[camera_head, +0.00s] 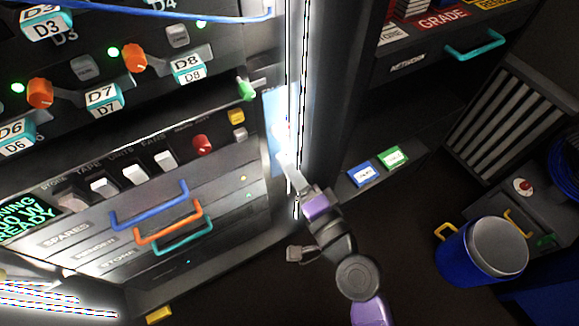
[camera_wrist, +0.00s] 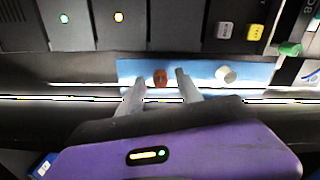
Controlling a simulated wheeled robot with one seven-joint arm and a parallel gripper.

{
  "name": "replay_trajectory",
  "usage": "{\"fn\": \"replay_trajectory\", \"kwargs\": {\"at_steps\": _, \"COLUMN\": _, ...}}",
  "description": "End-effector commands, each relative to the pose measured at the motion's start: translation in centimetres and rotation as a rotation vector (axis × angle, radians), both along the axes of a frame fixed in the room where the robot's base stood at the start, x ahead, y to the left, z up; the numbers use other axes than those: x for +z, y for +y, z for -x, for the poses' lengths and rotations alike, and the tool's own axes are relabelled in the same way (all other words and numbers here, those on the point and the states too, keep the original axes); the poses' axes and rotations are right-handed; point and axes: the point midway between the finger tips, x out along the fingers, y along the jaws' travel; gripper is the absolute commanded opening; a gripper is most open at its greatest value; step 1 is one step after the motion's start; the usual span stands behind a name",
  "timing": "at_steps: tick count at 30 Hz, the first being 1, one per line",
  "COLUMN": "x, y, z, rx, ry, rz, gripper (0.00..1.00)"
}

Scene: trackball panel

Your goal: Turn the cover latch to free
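A light blue panel (camera_wrist: 204,72) lies ahead of my gripper in the wrist view. It bears a small reddish-brown knob (camera_wrist: 160,79), perhaps the cover latch, and a round whitish knob or ball (camera_wrist: 226,74) to its right. My gripper (camera_wrist: 160,76) is open, with one fingertip on each side of the brown knob and visible gaps between. Whether a finger touches the panel I cannot tell. In the head view my gripper (camera_head: 287,162) is at the bright blue panel (camera_head: 270,108); glare and the fingers hide the knob there.
A bright vertical light strip and dark post (camera_head: 325,90) stand just right of the panel. A green-tipped lever (camera_head: 246,89), a yellow button (camera_head: 236,117) and a red knob (camera_head: 201,144) are to its left. Drawers with coloured handles (camera_head: 167,234) are below left. A blue bin (camera_head: 465,262) stands right.

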Motion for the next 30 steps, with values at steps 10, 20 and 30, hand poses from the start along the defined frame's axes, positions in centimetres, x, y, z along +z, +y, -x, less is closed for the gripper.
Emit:
{"fn": "replay_trajectory", "kwargs": {"at_steps": 10, "x": -0.1, "y": -0.5, "z": 0.9, "rx": 0.001, "ry": 0.001, "rz": -0.002, "gripper": 0.42}}
{"fn": "replay_trajectory", "kwargs": {"at_steps": 20, "x": -0.2, "y": -3.3, "z": 5.1, "rx": 0.001, "ry": 0.002, "rz": 0.000, "gripper": 0.42}}
{"fn": "replay_trajectory", "kwargs": {"at_steps": 30, "x": 0.0, "y": -4.3, "z": 6.5, "rx": 0.001, "ry": 0.000, "rz": 0.001, "gripper": 0.42}}
